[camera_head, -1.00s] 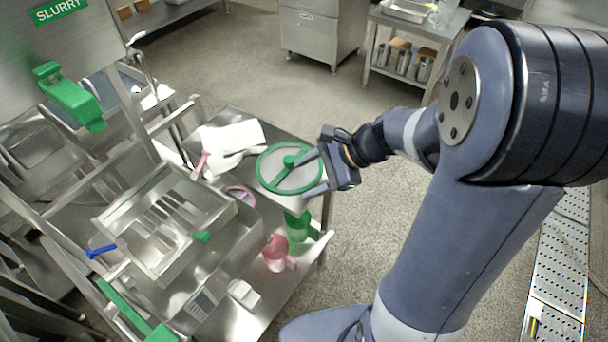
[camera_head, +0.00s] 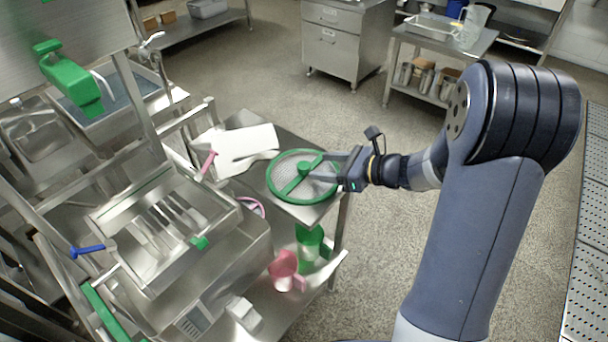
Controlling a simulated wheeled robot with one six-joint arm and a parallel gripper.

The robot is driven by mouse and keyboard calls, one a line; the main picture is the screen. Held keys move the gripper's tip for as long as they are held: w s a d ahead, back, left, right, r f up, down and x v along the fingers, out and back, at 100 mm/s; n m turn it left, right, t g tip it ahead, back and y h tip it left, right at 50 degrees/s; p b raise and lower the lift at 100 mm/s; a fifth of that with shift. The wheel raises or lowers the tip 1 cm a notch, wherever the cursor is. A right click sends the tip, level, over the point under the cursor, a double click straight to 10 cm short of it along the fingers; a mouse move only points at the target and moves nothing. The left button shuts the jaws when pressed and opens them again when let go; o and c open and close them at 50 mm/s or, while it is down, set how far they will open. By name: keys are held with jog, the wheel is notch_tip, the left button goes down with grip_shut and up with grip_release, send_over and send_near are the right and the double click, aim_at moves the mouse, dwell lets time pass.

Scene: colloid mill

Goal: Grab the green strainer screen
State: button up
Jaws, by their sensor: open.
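The green strainer screen (camera_head: 289,193) is a round mesh disc with a green rim, a green crossbar and a central green knob. It lies at the right end of the steel table. My gripper (camera_head: 326,170) is open and reaches in from the right, over the screen's right part. Its fingers point left toward the central knob (camera_head: 304,169). I cannot tell whether a finger touches the screen.
A white sheet (camera_head: 240,147) and a pink-handled tool (camera_head: 208,163) lie left of the screen. A pink ring (camera_head: 251,206) lies nearby. A green jug (camera_head: 309,243) and a pink jug (camera_head: 283,268) stand lower down. A steel slotted tray (camera_head: 165,230) is at left. Open floor lies behind.

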aim_at(307, 166)
jog(key=x, duration=0.5)
jog(key=shift+s+f, duration=0.15)
jog(key=shift+f, duration=0.1)
jog(key=shift+c, duration=0.2)
jog(key=c, duration=1.1)
jog(key=shift+r, duration=0.1)
jog(key=shift+c, duration=0.2)
